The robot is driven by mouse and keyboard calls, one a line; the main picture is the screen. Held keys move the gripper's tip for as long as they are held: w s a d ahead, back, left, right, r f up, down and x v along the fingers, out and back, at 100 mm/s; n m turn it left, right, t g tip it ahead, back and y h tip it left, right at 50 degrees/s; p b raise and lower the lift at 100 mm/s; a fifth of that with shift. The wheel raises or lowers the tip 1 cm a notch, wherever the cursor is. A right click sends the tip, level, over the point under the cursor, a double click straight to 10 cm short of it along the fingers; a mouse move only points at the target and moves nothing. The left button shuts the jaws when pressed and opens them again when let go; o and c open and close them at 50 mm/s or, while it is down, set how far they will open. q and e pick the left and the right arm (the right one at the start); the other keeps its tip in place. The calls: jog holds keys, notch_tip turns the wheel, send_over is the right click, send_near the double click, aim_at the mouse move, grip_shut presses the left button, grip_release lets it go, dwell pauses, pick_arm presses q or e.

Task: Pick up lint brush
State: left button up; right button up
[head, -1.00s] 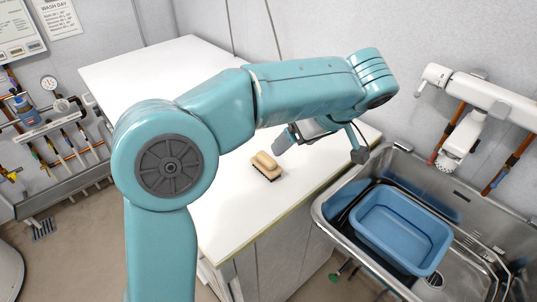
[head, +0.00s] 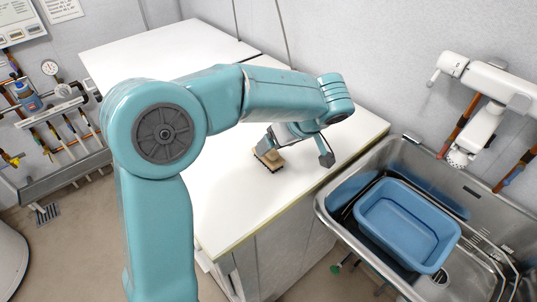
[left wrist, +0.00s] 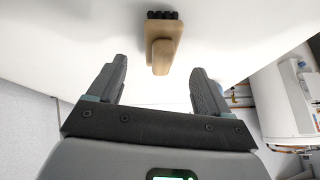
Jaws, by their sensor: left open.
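The lint brush (head: 270,159) has a tan wooden back and handle with dark bristles. It lies on the white countertop (head: 230,215), near its front edge. In the left wrist view the brush (left wrist: 163,42) is beyond my fingertips, roughly centred between them, with its handle toward me. My left gripper (head: 297,150) is open and empty above the counter, just right of the brush. One finger partly covers the brush in the head view. In the left wrist view the open fingers (left wrist: 157,74) stand either side, not around the brush. My right gripper is not in view.
A steel sink (head: 325,205) holding a blue basin (head: 408,225) stands right of the counter. A white wall fixture (head: 490,85) is above the sink. Pipes and a gauge (head: 49,68) are on the left wall. The counter around the brush is clear.

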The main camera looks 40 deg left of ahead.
aim_at(268, 154)
pick_arm(q)
jog(key=x, duration=0.5)
jog(key=shift+a+r, duration=0.15)
jog(key=shift+a, duration=0.05)
jog(key=c, duration=1.2)
